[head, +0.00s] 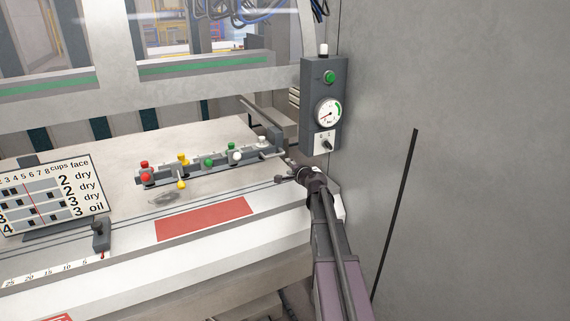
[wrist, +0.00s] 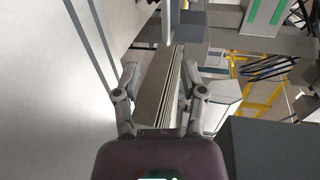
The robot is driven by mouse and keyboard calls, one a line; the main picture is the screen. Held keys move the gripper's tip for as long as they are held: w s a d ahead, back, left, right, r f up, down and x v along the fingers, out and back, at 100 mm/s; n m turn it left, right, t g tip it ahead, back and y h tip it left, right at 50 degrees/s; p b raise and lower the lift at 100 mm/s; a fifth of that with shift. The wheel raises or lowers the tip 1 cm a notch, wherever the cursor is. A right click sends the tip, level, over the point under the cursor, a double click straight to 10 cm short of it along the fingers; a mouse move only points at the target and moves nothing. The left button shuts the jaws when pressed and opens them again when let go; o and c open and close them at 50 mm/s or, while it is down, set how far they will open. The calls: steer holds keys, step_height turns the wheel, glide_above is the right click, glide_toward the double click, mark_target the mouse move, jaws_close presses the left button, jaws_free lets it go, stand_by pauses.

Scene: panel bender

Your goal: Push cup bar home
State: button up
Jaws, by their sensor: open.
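The cup bar (head: 213,164) is a grey bar on the machine's pale bed, running from centre left to the back right in the head view. Red, yellow, green and white cups stand along it in colour groups. A grey block (head: 268,138) is by its right end. My gripper (head: 284,172) is just right of and in front of that end, apart from it as far as I can tell. In the wrist view my gripper (wrist: 162,75) is open, its fingers spread either side of a grooved grey strip. Whether that strip is part of the bar, I cannot tell.
A control box (head: 325,105) with a gauge and green button hangs above my gripper. A grey wall stands close on the right. A red mat (head: 205,219), a number board (head: 50,192) and a small dark clamp (head: 101,236) are on the bed. A dark patch (head: 172,198) lies before the bar.

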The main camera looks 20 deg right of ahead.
steer(key=shift+p+v, duration=0.3)
steer(key=shift+v, duration=1.65)
